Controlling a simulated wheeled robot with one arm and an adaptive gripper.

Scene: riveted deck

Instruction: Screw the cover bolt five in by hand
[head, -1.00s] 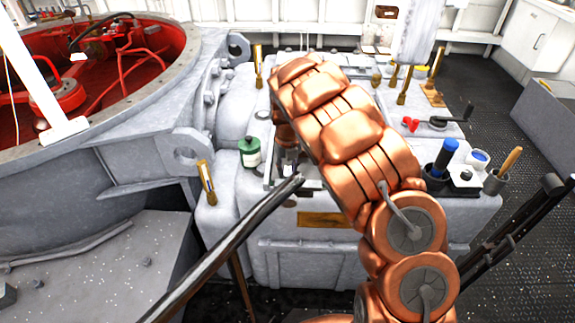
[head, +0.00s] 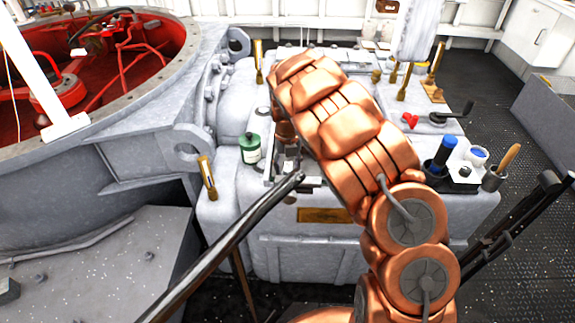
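The copper-coloured links of my arm reach over the grey machine housing (head: 285,240). My gripper (head: 288,163) is at the end, pointing down at the top of the housing near its front. It is small and mostly hidden by my arm and a dark bar, so its fingers cannot be made out clearly. A pale metal edge (head: 268,168) shows beside it, perhaps part of the cover. I cannot make out bolt five or any single cover bolt, nor whether the gripper holds one.
A green bottle (head: 250,148) stands left of my gripper. A tray area at right holds a blue-topped bottle (head: 441,154) and a cup with a wooden handle (head: 502,165). A dark bar (head: 235,236) crosses in front. A red-lined round opening (head: 110,60) lies left.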

